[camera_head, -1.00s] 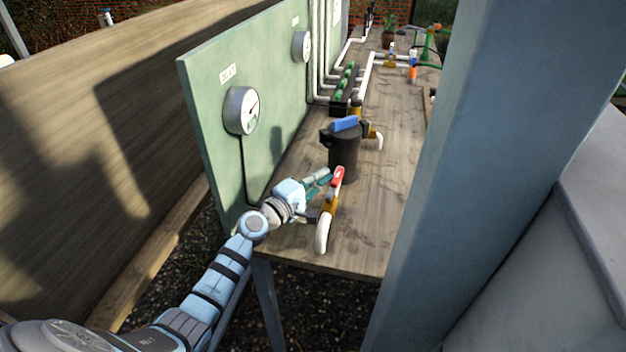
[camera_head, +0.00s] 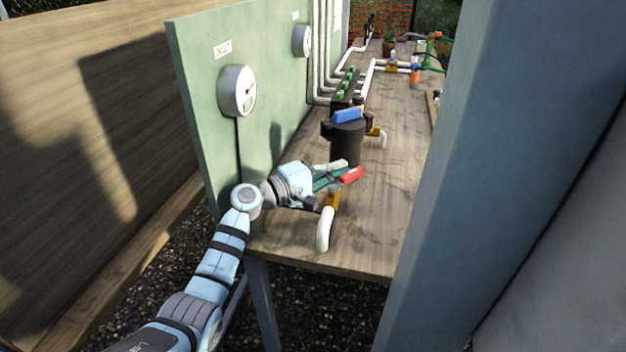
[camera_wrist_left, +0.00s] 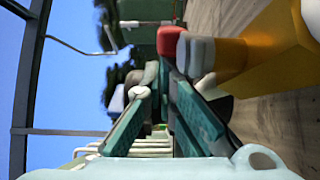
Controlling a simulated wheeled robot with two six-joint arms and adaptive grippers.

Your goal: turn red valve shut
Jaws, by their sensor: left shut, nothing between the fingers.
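The red valve handle (camera_head: 351,176) sits on a brass valve body (camera_head: 334,199) near the front end of the bench, above a white pipe elbow (camera_head: 325,230). The handle points to the right and slightly away. My left gripper (camera_head: 338,172) is shut and empty, with its teal fingers beside the handle's left side. In the left wrist view the red handle end (camera_wrist_left: 170,40) and its grey part lie close to the fingertips (camera_wrist_left: 155,88), and the brass body (camera_wrist_left: 265,45) is to the right. I cannot tell whether they touch. My right gripper is not in view.
A black filter housing (camera_head: 346,140) with a blue top stands just behind the handle. The green panel (camera_head: 205,110) with a round gauge (camera_head: 237,91) rises on the left. The wooden bench top (camera_head: 385,215) is clear to the right. A blue-grey post (camera_head: 450,200) stands in the foreground.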

